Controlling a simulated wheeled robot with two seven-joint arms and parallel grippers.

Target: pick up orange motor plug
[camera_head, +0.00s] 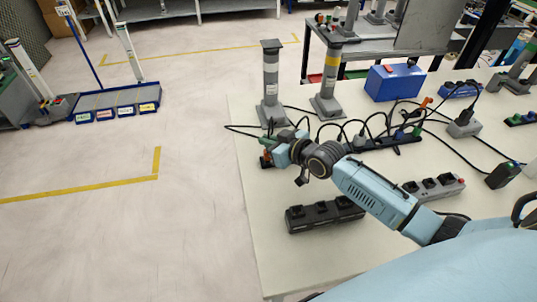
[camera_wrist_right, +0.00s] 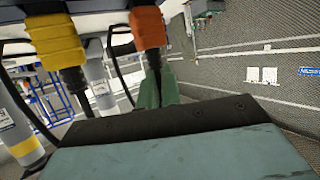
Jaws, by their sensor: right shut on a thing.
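The orange motor plug (camera_wrist_right: 148,28) shows at the top middle of the right wrist view, with a black lower end beside the teal finger. In the head view a small orange spot, likely this plug (camera_head: 265,158), sits at the left end of a row of plugs. My right gripper (camera_head: 274,150) reaches to this spot and is mostly hidden by its own wrist. In the right wrist view my right gripper (camera_wrist_right: 160,88) is shut on the orange plug. Its exact contact is partly hidden. My left gripper is in neither view.
A yellow plug (camera_wrist_right: 57,40) is beside the orange one. Grey posts (camera_head: 270,90) stand close behind the gripper. Black power strips (camera_head: 325,214) and a grey strip (camera_head: 440,187) lie on the white table (camera_head: 262,240). A blue box (camera_head: 394,82) and loose cables are further back.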

